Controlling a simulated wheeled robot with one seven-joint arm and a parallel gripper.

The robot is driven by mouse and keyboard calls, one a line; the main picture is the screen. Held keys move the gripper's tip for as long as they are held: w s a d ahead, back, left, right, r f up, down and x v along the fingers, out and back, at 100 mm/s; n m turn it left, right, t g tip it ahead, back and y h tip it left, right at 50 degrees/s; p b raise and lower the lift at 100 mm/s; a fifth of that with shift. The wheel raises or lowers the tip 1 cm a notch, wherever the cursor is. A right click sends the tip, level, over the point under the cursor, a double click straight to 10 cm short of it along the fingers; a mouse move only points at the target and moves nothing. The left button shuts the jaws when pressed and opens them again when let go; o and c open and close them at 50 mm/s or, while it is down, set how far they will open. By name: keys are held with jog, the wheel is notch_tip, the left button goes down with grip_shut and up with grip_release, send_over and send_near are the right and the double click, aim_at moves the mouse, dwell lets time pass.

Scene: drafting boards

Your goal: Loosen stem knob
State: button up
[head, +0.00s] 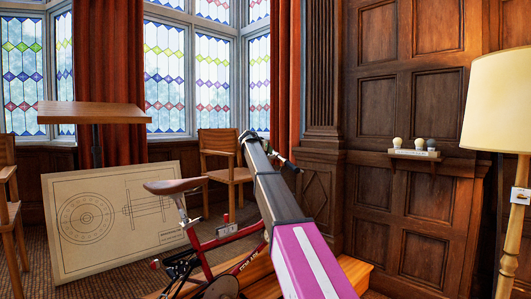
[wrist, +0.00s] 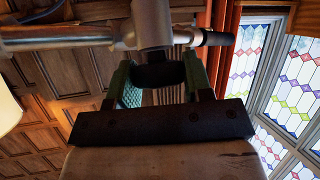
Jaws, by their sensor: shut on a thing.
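The stem knob (wrist: 162,76) is a black, rounded piece in the wrist view, just below the metal stem (wrist: 153,22). My gripper (wrist: 158,70) is shut on it, with a green-padded finger on each side. A silver handlebar tube (wrist: 65,36) crosses the stem above the fingers. In the head view the red-framed bike (head: 216,243) with a brown saddle (head: 177,186) stands behind my arm. My arm hides most of the bike's front there. The knob and my fingers cannot be made out in that view.
A drawing board (head: 112,222) leans at the left, below a wooden desk top (head: 92,113). A wooden chair (head: 222,160) stands behind the bike. A wall shelf (head: 415,155) with bulbs and a floor lamp (head: 497,100) are at the right.

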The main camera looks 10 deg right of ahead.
jog(key=n+y, duration=0.2)
jog(key=n+t+y, duration=0.1)
jog(key=n, duration=0.2)
jog(key=shift+s+d+t+y, duration=0.1)
jog(key=shift+t+y, duration=0.2)
jog(key=shift+y, duration=0.1)
jog(key=n+y, duration=0.4)
jog(key=n, duration=0.2)
jog(key=shift+y, duration=0.4)
jog(key=n+g+y, duration=0.2)
jog(key=n+y, duration=0.1)
jog(key=n, duration=0.1)
jog(key=shift+n, duration=0.4)
jog(key=n+g+y, duration=0.1)
jog(key=n, duration=0.1)
jog(key=n+g+y, duration=0.1)
jog(key=n+g, duration=0.1)
jog(key=shift+n+y, duration=0.3)
jog(key=shift+g, duration=0.3)
jog(key=o, duration=0.9)
jog(key=shift+r, duration=0.1)
jog(key=v, duration=1)
jog(key=shift+s+d+r, duration=0.15)
jog(key=shift+s+r, duration=0.05)
